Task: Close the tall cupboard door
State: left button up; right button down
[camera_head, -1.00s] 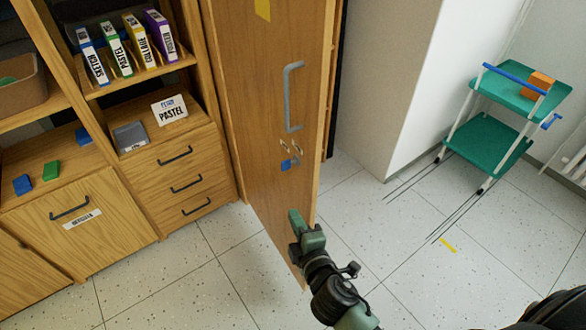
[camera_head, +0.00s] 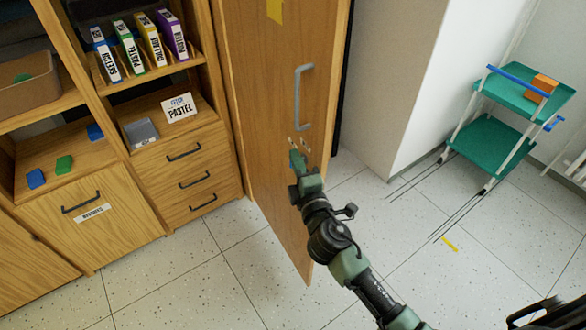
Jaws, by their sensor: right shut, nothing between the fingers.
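The tall cupboard door (camera_head: 262,85) is a wooden panel standing open, its face toward me, with a long grey vertical handle (camera_head: 299,98). A yellow mark shows near its top. My right gripper (camera_head: 297,158) is shut and empty. It is in front of the door face, just below the handle, and covers part of the small marks there. I cannot tell whether the fingertips touch the door. My left gripper is not in view.
A wooden shelf unit (camera_head: 130,160) with drawers, upright binders and small boxes stands left of the door. A white wall block (camera_head: 410,80) stands to the right. A green cart (camera_head: 487,142) stands farther right. The tiled floor (camera_head: 225,275) in front is clear.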

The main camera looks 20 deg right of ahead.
jog(key=shift+w+d, duration=0.2)
jog(key=shift+d, duration=0.8)
jog(key=shift+d, duration=0.1)
